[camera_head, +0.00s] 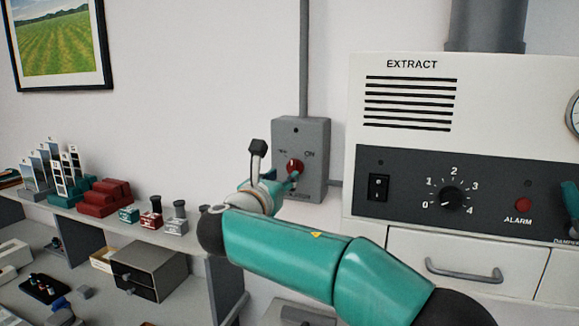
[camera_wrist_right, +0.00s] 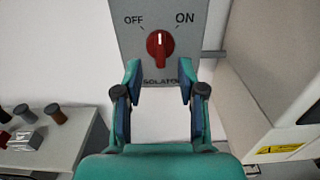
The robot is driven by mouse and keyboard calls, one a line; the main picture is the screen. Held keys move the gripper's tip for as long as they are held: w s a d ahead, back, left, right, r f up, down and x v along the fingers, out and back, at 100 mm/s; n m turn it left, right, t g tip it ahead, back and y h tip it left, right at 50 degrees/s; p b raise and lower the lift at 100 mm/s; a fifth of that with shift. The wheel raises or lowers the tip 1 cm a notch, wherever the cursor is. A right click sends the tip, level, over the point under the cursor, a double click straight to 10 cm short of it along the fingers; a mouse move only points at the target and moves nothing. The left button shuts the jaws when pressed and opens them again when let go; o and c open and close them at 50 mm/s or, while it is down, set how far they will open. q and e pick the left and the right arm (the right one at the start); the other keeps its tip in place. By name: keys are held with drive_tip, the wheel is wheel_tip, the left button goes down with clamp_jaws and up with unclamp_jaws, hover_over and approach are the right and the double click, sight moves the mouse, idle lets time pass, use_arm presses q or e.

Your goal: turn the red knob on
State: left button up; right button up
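The red knob (camera_head: 294,167) is on the front of a grey isolator box (camera_head: 314,133) on the wall. In the right wrist view the knob (camera_wrist_right: 160,46) has its white mark pointing about straight up, between OFF at left and ON at right. My right gripper (camera_wrist_right: 160,78) is open; its two fingertips are spread below the knob, one to each side, with nothing between them. In the head view my right gripper (camera_head: 284,182) is at the lower front of the box, partly hidden by its wrist. My left gripper is not in view.
A white extract unit (camera_head: 364,90) with a dark control panel (camera_head: 405,188) stands close to the box's right. A conduit (camera_head: 304,60) rises from the box.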

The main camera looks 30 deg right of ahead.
sight(291, 169)
drive_tip(key=shift+p+x, duration=0.55)
drive_tip(key=shift+x, duration=2.1)
clamp_jaws()
